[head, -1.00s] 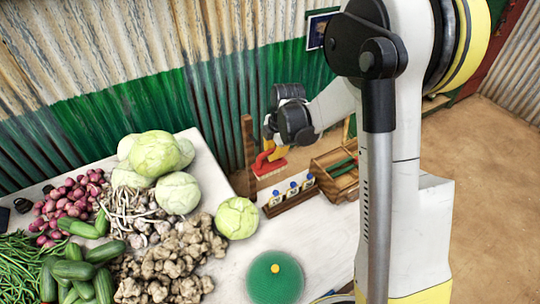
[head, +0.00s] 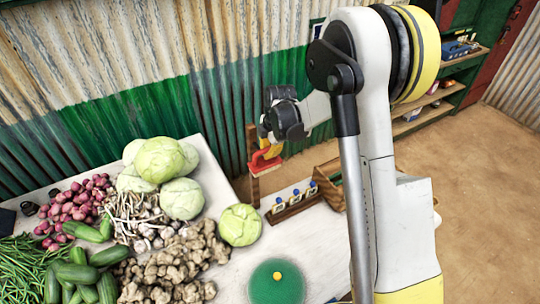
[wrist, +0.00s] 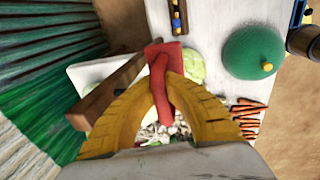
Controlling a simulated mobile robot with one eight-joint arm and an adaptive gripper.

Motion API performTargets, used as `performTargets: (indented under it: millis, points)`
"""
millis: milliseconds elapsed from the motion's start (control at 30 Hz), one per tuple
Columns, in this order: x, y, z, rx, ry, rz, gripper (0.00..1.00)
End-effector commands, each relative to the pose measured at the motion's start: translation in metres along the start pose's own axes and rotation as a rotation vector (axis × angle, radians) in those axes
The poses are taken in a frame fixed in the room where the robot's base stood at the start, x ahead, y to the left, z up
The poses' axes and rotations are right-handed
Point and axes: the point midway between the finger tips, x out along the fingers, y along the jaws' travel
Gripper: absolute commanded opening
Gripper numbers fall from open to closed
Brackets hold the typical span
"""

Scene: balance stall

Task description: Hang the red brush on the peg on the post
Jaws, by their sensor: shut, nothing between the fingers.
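The red brush (head: 265,164) is beside the upright wooden post (head: 251,146) at the table's far edge in the head view. In the wrist view, the brush (wrist: 163,92) lies across the view at my yellow fingers, its head beyond the tips and its handle toward the palm. The post (wrist: 106,93) slants just left of it there. My gripper (wrist: 166,80) is shut with nothing gripped, right at the brush. The peg is hidden, and I cannot tell whether the brush hangs on it.
Cabbages (head: 166,160), ginger (head: 170,262), shallots and cucumbers cover the table's left side. A rack of small blue-topped bottles (head: 293,203) and a wooden crate (head: 329,184) stand near the post. A green dome (head: 277,283) sits in front. Corrugated wall (head: 200,100) rises behind.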

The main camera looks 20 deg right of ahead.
Motion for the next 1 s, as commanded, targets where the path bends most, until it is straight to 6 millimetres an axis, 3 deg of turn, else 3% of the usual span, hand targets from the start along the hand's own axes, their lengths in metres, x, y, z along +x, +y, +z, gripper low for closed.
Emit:
performTargets:
  millis: [600, 1000]
  points:
    - [0.011, 0.044, -0.001, 0.000, 0.001, 0.011, 0.00]
    - [0.026, 0.054, -0.001, -0.001, 0.002, 0.010, 0.00]
